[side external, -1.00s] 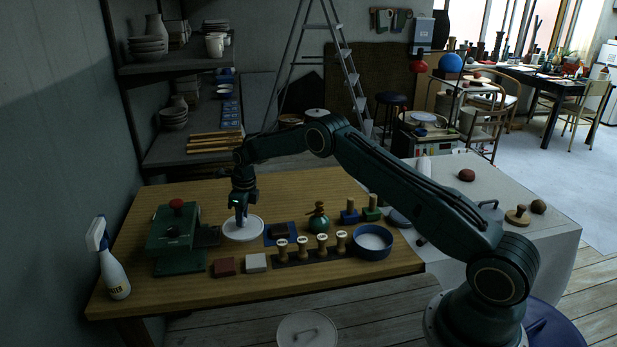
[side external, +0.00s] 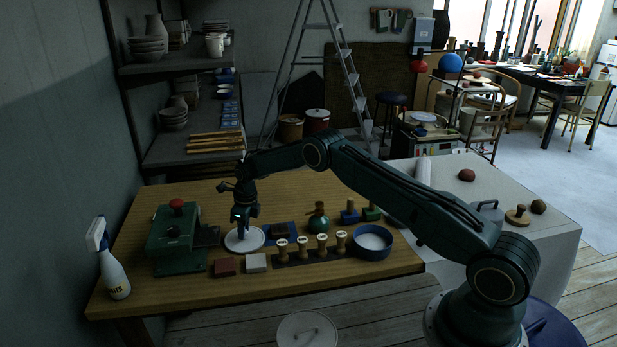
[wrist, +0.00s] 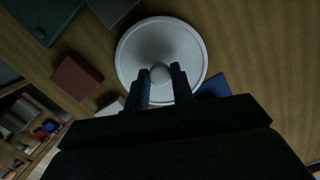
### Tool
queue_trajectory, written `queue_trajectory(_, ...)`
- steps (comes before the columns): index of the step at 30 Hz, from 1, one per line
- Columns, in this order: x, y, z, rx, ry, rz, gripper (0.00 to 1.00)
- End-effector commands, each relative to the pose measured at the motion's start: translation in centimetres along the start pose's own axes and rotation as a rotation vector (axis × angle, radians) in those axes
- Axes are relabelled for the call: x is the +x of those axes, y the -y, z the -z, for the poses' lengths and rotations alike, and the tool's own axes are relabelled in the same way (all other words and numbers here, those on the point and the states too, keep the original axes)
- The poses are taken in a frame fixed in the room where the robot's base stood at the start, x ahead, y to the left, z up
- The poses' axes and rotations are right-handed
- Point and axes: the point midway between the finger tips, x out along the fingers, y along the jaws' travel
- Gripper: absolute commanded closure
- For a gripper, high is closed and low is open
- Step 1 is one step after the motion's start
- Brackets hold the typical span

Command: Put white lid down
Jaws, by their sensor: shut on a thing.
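The white lid (side external: 244,239) is a round disc at the middle left of the wooden table, beside the blue mat. My gripper (side external: 241,222) points down over it. In the wrist view the lid (wrist: 140,52) lies flat in the picture, and my gripper (wrist: 161,72) has its two fingers on either side of the lid's round knob (wrist: 160,74). The fingers are shut on the knob. The lid looks at or very near the table top; I cannot tell whether it touches.
A green press (side external: 172,240) stands left of the lid. A red block (side external: 224,267) and a white block (side external: 256,263) lie in front. The blue mat (side external: 275,238), several wooden stamps (side external: 302,247) and a blue bowl (side external: 372,242) are to the right. The table behind is clear.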

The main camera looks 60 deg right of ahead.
Motion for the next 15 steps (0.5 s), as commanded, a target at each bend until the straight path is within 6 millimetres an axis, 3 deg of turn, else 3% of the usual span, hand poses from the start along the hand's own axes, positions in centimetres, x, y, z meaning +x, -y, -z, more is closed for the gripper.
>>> queue_trajectory(6,0.26,0.0,0.04,0.0,0.0,0.0,0.99)
queue_trajectory(7,0.26,0.01,0.04,0.0,0.0,0.0,0.72)
queue_trajectory(9,0.24,0.01,0.04,0.0,0.0,0.0,0.58)
queue_trajectory(10,0.24,0.01,0.04,0.0,0.0,0.0,0.54)
queue_trajectory(15,0.24,0.0,0.04,0.0,0.0,0.0,0.54)
